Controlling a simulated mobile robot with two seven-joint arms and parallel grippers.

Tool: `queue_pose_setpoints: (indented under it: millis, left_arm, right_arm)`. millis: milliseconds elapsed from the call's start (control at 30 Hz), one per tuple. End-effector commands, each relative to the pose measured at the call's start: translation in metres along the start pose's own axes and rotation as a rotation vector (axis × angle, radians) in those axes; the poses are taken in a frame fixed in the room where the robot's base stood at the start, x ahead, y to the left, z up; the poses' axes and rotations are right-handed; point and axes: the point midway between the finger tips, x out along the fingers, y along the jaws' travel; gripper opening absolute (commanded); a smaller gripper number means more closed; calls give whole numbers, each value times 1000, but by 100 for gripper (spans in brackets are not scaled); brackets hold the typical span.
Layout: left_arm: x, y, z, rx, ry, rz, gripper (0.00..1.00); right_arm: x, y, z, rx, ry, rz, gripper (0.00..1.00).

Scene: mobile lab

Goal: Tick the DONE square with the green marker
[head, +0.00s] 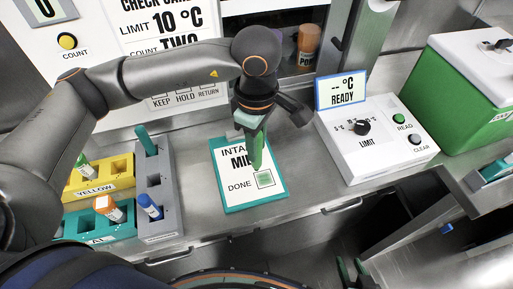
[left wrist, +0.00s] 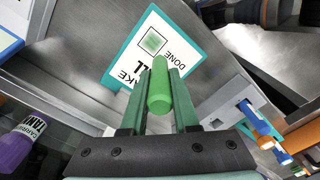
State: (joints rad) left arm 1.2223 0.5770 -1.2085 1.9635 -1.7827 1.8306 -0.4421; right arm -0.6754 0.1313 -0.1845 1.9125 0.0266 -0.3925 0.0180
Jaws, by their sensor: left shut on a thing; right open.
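The white card (head: 231,190) with a teal border lies on the metal bench and carries the word DONE beside a small square (head: 264,179). The square has a green patch inside, which also shows in the left wrist view (left wrist: 153,41). My left gripper (head: 254,145) is shut on the green marker (left wrist: 159,88), which points down over the card. In the head view its lower end appears close to the square's upper left; contact cannot be told. My right gripper (head: 351,268) is open and empty at the bottom, off the bench front.
A grey rack (head: 158,190) with markers stands left of the card, beside yellow (head: 100,179) and teal (head: 108,228) blocks. A white LIMIT box (head: 375,145) stands right, with a green case (head: 465,95) beyond. Bare bench lies between card and box.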

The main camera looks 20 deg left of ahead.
Motion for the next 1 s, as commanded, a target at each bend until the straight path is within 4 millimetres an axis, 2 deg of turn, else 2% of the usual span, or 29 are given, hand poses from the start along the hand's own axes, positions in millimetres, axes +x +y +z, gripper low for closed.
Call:
queue_pose_setpoints:
  millis: [100, 267, 1000]
  left_arm:
    - [-14, 2, -1, -2, 0, 1, 0]
    - [-22, 2, -2, -4, -1, 1, 0]
    - [-22, 2, -2, -3, -1, 0, 0]
  right_arm:
    - [-5, 0, -5, 0, -1, 0, 47]
    - [-8, 0, -7, 0, -2, 1, 47]
    - [-8, 0, -6, 0, -4, 0, 47]
